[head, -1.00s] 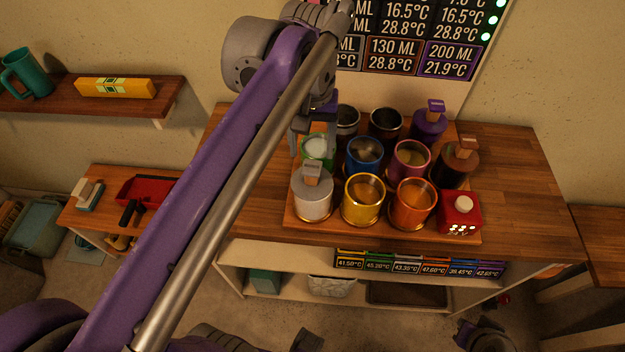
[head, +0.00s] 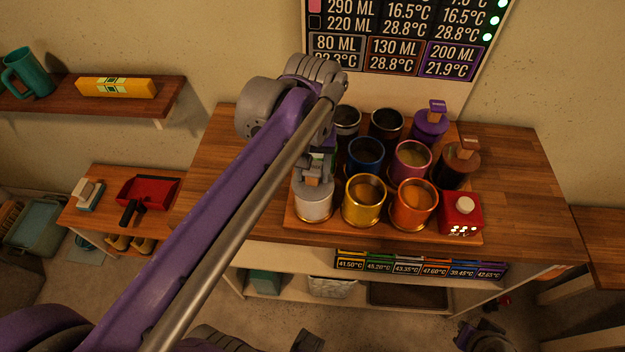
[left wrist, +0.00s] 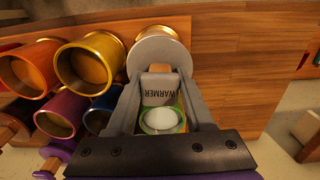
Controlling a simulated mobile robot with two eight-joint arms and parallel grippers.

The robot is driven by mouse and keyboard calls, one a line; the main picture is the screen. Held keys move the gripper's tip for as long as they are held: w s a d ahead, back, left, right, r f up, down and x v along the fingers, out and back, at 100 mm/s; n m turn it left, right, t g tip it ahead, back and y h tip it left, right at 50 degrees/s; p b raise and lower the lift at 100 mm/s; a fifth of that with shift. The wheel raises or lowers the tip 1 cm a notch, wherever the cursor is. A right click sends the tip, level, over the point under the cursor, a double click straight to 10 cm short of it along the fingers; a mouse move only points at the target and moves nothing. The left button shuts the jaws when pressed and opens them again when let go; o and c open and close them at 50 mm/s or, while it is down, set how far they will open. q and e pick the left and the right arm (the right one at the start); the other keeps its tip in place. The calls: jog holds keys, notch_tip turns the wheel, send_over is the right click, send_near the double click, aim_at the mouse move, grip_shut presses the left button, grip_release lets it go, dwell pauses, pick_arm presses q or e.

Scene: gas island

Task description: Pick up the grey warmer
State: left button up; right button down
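The grey warmer (head: 313,203) is a pale grey cylinder with a grey tag-like handle on top. It stands upright at the front left corner of the wooden tray (head: 338,229). In the left wrist view its round body (left wrist: 160,48) is at top centre, and its handle (left wrist: 158,90) reads "WARMER". My left gripper (head: 315,166) is right above it, with its fingers on either side of the handle. In the left wrist view the left gripper (left wrist: 162,98) looks open, with the handle between its fingers.
Beside the warmer stand a yellow cup (head: 364,205) and an orange cup (head: 413,207). A green-rimmed cup (left wrist: 161,120) is close behind it. Blue and pink cups, a purple-topped warmer (head: 430,126) and a red box (head: 461,214) share the tray. The table's left side is clear.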

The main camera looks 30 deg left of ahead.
pick_arm(q)
grip_shut()
